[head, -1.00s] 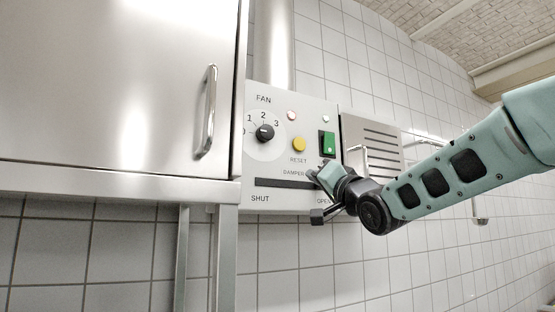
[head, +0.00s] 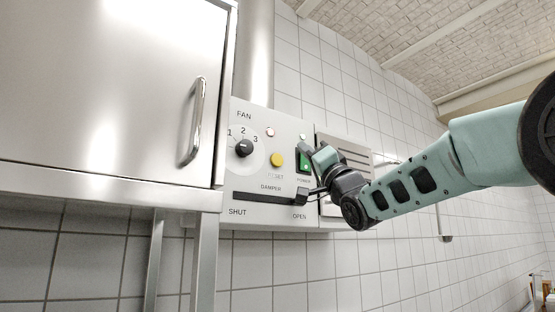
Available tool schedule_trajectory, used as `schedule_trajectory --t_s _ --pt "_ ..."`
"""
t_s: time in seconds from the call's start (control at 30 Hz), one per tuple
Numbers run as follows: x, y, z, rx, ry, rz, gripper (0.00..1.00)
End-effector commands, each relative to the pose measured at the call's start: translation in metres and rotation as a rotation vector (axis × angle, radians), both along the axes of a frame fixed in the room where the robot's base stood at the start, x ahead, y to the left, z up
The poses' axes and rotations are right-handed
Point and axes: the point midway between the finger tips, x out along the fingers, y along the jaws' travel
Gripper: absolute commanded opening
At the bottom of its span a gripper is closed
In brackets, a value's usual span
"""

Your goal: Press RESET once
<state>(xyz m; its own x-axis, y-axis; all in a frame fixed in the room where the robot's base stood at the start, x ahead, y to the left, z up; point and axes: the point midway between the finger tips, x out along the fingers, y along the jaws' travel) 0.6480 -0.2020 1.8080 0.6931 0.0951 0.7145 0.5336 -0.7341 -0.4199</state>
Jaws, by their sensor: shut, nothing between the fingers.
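The yellow round RESET button (head: 277,160) is on the grey control panel (head: 262,182), right of the fan dial. The label below it is blurred but was legible earlier. My gripper (head: 306,150) is shut and empty. Its tip is right of the yellow button and slightly higher, in front of the green switch's upper left part. The tip looks apart from the button; its distance from the panel cannot be told.
The black fan dial (head: 243,148) is left of the button. The green power switch (head: 304,166) is partly covered by my gripper. The damper handle (head: 301,196) is at the slot's OPEN end, close below my gripper. A steel cabinet (head: 95,90) stands left.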

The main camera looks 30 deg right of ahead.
Motion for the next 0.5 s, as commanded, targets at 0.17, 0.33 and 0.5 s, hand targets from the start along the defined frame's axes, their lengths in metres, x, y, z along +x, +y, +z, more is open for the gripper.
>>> schedule_trajectory --t_s 0.17,0.33,0.5 --pt "0.025 0.000 0.003 0.001 0.003 0.000 0.00" --pt "0.049 0.001 0.003 0.000 0.002 0.001 0.00" --pt "0.066 0.002 0.000 0.000 0.001 -0.001 0.00"
